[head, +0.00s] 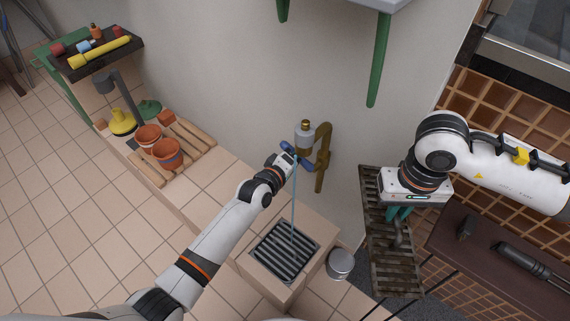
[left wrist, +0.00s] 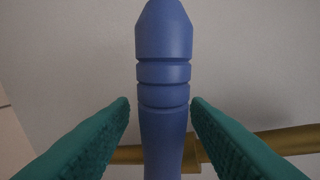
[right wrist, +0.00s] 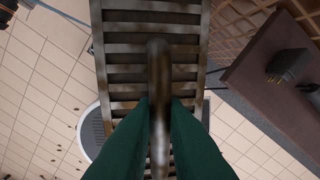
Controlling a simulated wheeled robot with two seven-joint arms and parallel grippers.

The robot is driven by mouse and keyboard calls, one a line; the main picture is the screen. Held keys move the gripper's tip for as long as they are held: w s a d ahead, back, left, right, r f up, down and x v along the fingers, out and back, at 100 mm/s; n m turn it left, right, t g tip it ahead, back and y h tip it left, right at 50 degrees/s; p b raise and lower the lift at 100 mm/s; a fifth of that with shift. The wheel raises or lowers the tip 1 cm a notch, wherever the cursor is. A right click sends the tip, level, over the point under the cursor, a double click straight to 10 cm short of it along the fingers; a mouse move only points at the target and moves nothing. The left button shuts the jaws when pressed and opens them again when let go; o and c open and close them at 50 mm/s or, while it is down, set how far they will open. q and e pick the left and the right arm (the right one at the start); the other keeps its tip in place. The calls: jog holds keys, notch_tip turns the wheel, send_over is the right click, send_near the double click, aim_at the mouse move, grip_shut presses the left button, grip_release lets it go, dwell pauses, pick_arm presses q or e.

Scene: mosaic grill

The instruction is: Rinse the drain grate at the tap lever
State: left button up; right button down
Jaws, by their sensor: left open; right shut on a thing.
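The blue tap lever (left wrist: 165,85) stands between the two teal fingers of my open left gripper (left wrist: 160,108), with a narrow gap on each side. In the head view my left gripper (head: 287,157) is at the brass tap (head: 322,150). A thin pale-blue stream (head: 294,195) runs down from the tap to the square dark drain grate (head: 284,251) set in a tiled block. My right gripper (head: 400,213) is shut on the handle (right wrist: 158,80) of a long, brown-stained slatted grate (head: 376,250), held off to the right of the block.
A metal bucket (head: 341,264) stands right of the tiled block. A dark brown table (head: 490,255) with tools lies at the right. Clay pots (head: 167,153) on a wooden pallet and a dark tray (head: 95,52) are at the left. A green-legged shelf (head: 345,12) overhangs at the top.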

notch_tip(320, 180, up, 3)
jog(key=p, duration=0.2)
jog(key=shift+r+p, duration=0.1)
jog(key=shift+p, duration=0.2)
pick_arm(q)
jog(key=v, duration=1)
jog(key=shift+a, duration=0.1)
